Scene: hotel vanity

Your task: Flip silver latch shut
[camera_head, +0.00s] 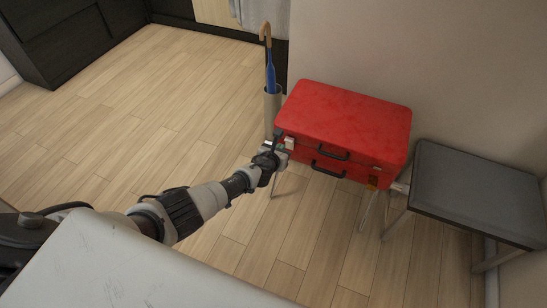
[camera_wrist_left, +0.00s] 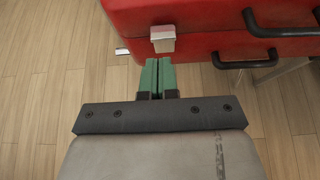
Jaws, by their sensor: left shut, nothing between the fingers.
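The silver latch (camera_wrist_left: 163,39) shows in the left wrist view on the front of the red suitcase (camera_head: 345,117), near its left end. It sits at the seam between lid and lower half. A flat silver piece (camera_wrist_left: 122,51) sticks out to its left at the suitcase's edge. My left gripper (camera_wrist_left: 157,63) has green fingertips pressed together with nothing between them. The tips are just below the latch in the picture; I cannot tell if they touch it. In the head view the left gripper (camera_head: 283,146) is at the suitcase's front left corner. My right gripper is not in view.
The suitcase has black handles (camera_head: 329,168) on its front and rests on a stand with thin legs. A grey-topped bench (camera_head: 480,187) stands to its right. An umbrella (camera_head: 270,75) stands in a holder behind left. The wood floor at left is clear.

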